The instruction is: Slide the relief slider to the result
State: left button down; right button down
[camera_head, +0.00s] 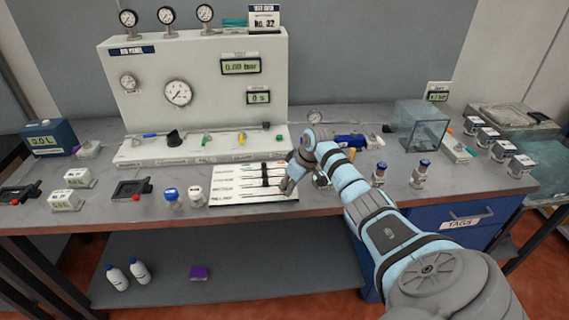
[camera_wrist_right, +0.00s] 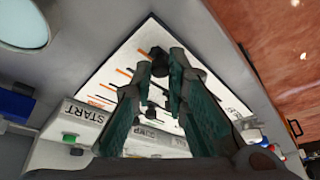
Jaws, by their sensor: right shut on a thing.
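The white slider board (camera_head: 228,194) lies flat on the bench, with coloured lines and several dark slider knobs (camera_head: 265,172) in a row near its middle. My right gripper (camera_head: 288,184) is low over the board's right part. In the right wrist view, the two fingers of my right gripper (camera_wrist_right: 155,78) reach over the board (camera_wrist_right: 118,62) and are shut on a dark slider knob (camera_wrist_right: 144,86). Another dark knob (camera_wrist_right: 158,54) shows beyond the fingertips. The labels by the lines are too small to read, so I cannot tell which slider is held. My left gripper is out of view.
The rig panel (camera_head: 205,70) with gauges and displays stands behind the board. White and blue-capped knobs (camera_head: 172,197) are left of the board. Small capped bottles (camera_head: 419,176) and a clear box (camera_head: 420,128) are to the right. A START block (camera_wrist_right: 88,118) shows in the wrist view.

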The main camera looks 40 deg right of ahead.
jog(key=c, duration=1.8)
grip_release()
jog(key=shift+d, duration=0.15)
jog(key=shift+o, duration=1.2)
jog(key=shift+s+d, duration=0.1)
jog(key=shift+s, duration=0.05)
jog(key=shift+r, duration=0.25)
jog(key=v, duration=1.1)
jog(key=shift+s+r, duration=0.2)
